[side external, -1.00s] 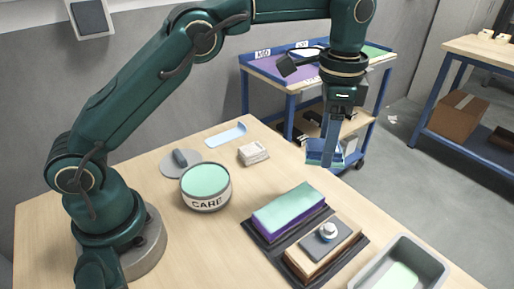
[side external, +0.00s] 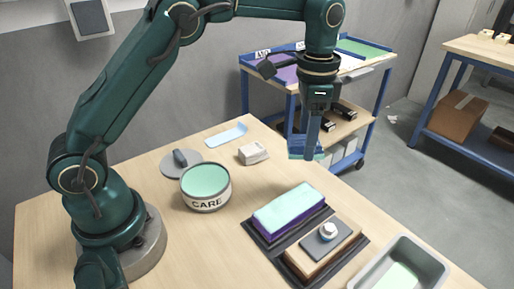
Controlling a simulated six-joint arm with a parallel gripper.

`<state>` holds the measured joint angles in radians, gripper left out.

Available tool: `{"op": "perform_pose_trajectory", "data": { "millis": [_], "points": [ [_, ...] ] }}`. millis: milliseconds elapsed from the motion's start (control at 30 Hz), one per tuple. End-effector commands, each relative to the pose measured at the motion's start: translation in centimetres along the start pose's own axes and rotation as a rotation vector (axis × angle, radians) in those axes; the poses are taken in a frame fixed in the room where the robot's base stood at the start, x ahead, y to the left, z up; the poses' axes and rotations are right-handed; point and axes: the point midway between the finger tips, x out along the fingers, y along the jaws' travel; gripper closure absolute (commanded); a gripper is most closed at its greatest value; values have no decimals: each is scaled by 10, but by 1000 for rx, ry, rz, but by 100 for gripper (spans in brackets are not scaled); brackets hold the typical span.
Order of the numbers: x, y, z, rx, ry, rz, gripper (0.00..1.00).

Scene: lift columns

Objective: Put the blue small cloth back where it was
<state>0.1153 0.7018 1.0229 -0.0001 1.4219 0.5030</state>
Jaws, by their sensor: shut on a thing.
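My gripper (side external: 309,147) hangs pointing down above the far right edge of the wooden table. It is shut on a small blue cloth (side external: 297,154), which shows around the fingertips, clear of the stacks. The fingers hide part of the cloth. A two-column black tray (side external: 262,237) lies below and in front of the gripper. Its far column holds a stack with a pale teal cloth (side external: 288,208) on top of purple layers. Its near column holds a wooden-looking stack under a grey plate with a round knob (side external: 328,232).
A round CARE tin (side external: 206,202) with a green top stands at left, with a grey handled lid (side external: 181,163) behind it. A light blue strip (side external: 226,135) and a small pale stack (side external: 252,153) lie farther back. A grey bin (side external: 415,250) stands at front right. A blue cart (side external: 290,88) stands beyond the table.

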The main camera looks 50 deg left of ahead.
Motion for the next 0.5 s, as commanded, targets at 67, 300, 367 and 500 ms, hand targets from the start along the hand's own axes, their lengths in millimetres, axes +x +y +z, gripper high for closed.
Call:
{"op": "perform_pose_trajectory", "data": {
  "millis": [67, 300, 367, 500],
  "points": [
    [1, -23, 24, -105, -3, 2, 92],
    [1, -72, 102, -407, -5, 6, 92],
    [1, -78, 120, -468, -5, 8, 92],
    [-3, -88, 148, -567, -5, 8, 92]
  ]
}}
